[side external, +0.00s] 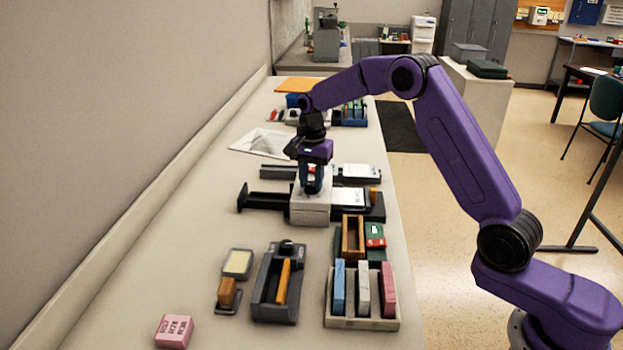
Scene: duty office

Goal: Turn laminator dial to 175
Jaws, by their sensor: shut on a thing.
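The laminator (310,214) is a pale grey block on the long counter, with a black tray out to its left and a white sheet with a dark bed to its right. My gripper (312,190) points straight down onto the top of the laminator. It is shut on the laminator dial, which the fingers hide. The dial's marks and its setting cannot be read in this view.
In front stand a tray (362,323) with blue, white and pink blocks, a dark tray (263,310) with an orange bar, a stamp (228,293) and a pink box (174,331). Papers (262,143) lie behind. The wall borders the counter on the left.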

